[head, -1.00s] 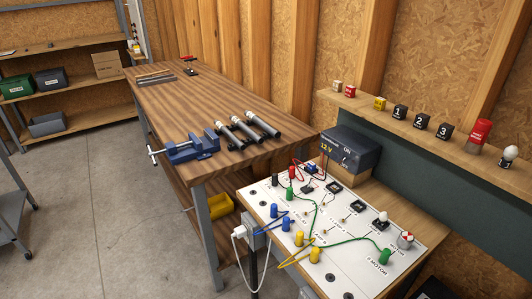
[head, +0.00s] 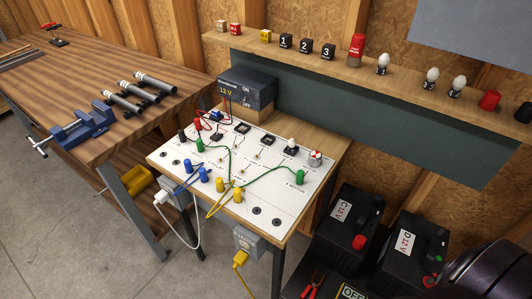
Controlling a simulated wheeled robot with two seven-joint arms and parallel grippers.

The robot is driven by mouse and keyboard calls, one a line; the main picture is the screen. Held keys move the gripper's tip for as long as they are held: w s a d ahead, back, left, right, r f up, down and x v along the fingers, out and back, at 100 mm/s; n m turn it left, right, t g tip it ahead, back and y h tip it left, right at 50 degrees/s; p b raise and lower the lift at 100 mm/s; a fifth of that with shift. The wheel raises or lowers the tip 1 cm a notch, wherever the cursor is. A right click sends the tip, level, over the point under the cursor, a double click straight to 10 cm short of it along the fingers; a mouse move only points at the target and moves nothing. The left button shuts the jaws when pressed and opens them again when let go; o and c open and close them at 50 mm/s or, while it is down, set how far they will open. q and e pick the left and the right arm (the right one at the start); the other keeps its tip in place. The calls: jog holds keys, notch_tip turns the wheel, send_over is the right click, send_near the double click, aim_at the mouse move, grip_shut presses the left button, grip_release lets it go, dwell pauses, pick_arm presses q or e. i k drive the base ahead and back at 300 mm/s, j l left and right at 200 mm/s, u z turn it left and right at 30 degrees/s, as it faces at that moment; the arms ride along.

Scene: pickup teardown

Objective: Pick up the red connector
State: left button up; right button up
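A small red connector (head: 197,124) stands on the white wiring board (head: 275,196), near its back left corner. A black connector (head: 182,136) and a green connector (head: 200,145) stand close by it. A red wire runs near the red connector, toward the 12 V power box (head: 246,91) behind the board. Neither of my grippers shows in the head view. A dark rounded part at the bottom right corner looks like part of my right arm; its gripper is out of frame.
Blue, yellow and green connectors with wires crowd the board. A blue vise (head: 85,132) and several cylinders lie on the wooden bench (head: 50,85) at left. Two black batteries (head: 350,225) stand at lower right. A shelf (head: 320,60) with blocks and bulbs runs behind.

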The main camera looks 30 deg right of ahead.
aim_at(197, 121)
jog(key=i+j+z, duration=0.25)
jog(key=j, duration=0.2)
jog(key=i+j+z, duration=0.1)
jog(key=j+z, duration=0.15)
jog(key=j, duration=0.2)
jog(key=i+j+z, duration=0.25)
jog(key=j, duration=0.25)
jog(key=j+z, duration=0.25)
jog(key=j, duration=0.25)
